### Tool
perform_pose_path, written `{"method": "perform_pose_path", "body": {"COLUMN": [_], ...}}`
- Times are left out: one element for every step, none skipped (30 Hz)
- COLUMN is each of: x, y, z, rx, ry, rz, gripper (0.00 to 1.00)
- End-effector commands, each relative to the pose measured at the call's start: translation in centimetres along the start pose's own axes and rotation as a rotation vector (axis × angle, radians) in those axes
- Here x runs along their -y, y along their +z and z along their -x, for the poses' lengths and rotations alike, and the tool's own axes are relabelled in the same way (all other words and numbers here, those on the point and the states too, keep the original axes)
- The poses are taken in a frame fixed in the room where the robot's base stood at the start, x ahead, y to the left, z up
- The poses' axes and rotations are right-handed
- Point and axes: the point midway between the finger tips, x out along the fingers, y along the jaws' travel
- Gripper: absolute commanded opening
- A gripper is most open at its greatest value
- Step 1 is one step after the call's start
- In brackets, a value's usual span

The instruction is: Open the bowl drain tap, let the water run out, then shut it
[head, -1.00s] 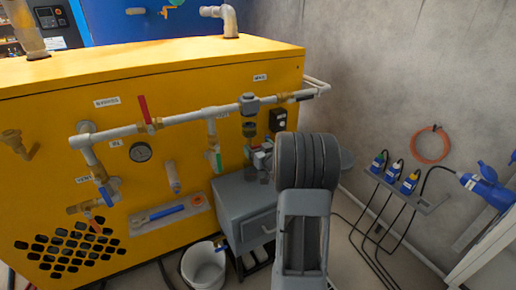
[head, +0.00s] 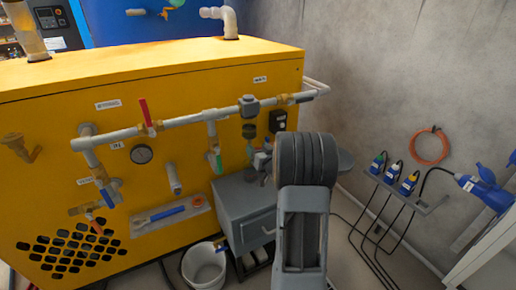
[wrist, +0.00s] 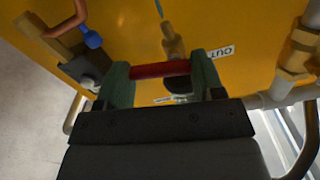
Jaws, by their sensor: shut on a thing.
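In the head view, a dark bowl (head: 249,130) hangs under the grey pipe fitting on the yellow machine. My gripper (head: 260,160) is just below and right of it, mostly hidden behind my arm. In the wrist view, a red handle (wrist: 160,69) lies across between the green fingers of my gripper (wrist: 163,75), which is shut on it. A brass fitting (wrist: 172,42) is just beyond the handle, beside an OUT label (wrist: 220,52). The handle appears to be the drain tap's, but its joint is partly hidden. No water can be made out.
A grey cabinet (head: 238,195) stands below my gripper. A white bucket (head: 204,266) is on the floor to its left. Grey pipes with a red lever (head: 145,112) run across the yellow machine (head: 60,125). A cable shelf (head: 405,190) is on the right wall.

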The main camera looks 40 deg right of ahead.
Motion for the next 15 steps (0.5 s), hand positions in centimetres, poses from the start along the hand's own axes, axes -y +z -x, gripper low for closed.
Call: {"method": "perform_pose_path", "body": {"x": [0.03, 0.03, 0.03, 0.02, 0.01, 0.0, 0.0, 0.0, 0.0, 0.0, 0.01, 0.0, 0.01, 0.02, 0.04], "y": [-0.13, -0.11, -0.08, -0.04, 0.02, 0.1, 0.15, 0.18, 0.21, 0.25, 0.32, 0.4, 0.44, 0.48, 0.52], "z": [0.0, 0.01, 0.01, 0.01, 0.01, 0.01, 0.01, 0.01, 0.0, 0.0, 0.0, 0.0, 0.0, 0.0, 0.0], "rx": [0.002, 0.001, 0.001, 0.001, 0.001, 0.002, 0.002, 0.001, 0.001, 0.0, 0.001, 0.001, 0.001, 0.001, 0.001], "ry": [0.0, -0.001, -0.001, -0.001, 0.0, 0.0, 0.0, 0.0, 0.0, 0.0, 0.0, 0.001, 0.001, 0.001, 0.0], "rz": [-0.04, -0.067, -0.105, -0.133, -0.163, -0.201, -0.23, -0.259, -0.297, -0.325, -0.353, -0.39, -0.418, -0.445, -0.48], "gripper": [0.38, 0.38, 0.38, 0.38, 0.38, 0.38, 0.38, 0.38, 0.38, 0.38, 0.38, 0.38, 0.38, 0.38, 0.38]}}
